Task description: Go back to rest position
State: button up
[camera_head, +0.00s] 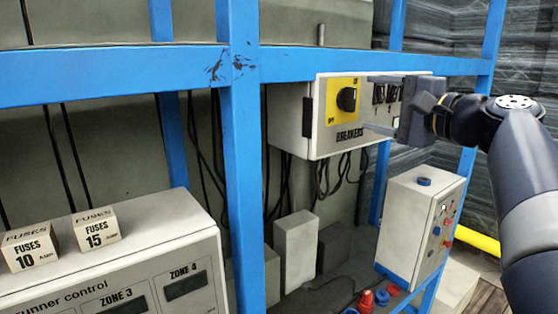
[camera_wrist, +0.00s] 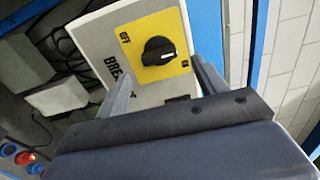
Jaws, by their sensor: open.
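My gripper (camera_head: 376,103) is open and empty at the right of the head view. Its two fingers point left toward the front of the breakers box (camera_head: 311,143). The box is pale, with a black rotary knob (camera_head: 347,99) on a yellow plate (camera_head: 335,116). In the wrist view the knob (camera_wrist: 158,50) shows beyond and between the fingers (camera_wrist: 160,88); the jaws are apart from it. My dark arm comes in from the right edge of the head view.
Blue frame posts and a crossbar (camera_head: 130,73) stand in front. Two fuse boxes, 10 (camera_head: 30,249) and 15 (camera_head: 97,228), sit on the runner control unit (camera_head: 160,245). A pale box with coloured buttons (camera_head: 408,222) stands below my gripper. Cables hang under the breakers box.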

aim_at(354, 99)
jog(key=p+x, duration=0.1)
jog(key=x, duration=0.2)
jog(key=shift+w+a+r, duration=0.1)
jog(key=shift+w+a, duration=0.1)
jog(key=shift+w+a+f+n+b, duration=0.15)
jog(key=shift+w+f+n+b, duration=0.1)
jog(key=shift+n+b, duration=0.1)
jog(key=n+b, duration=0.1)
jog(key=n, duration=0.2)
jog(key=shift+s+r, duration=0.1)
jog(key=n+b, duration=0.2)
jog(key=n, duration=0.8)
jog(key=shift+r+b, duration=0.2)
jog(key=shift+b, duration=0.1)
jog(key=shift+a+n, duration=0.1)
jog(key=shift+n, duration=2.05)
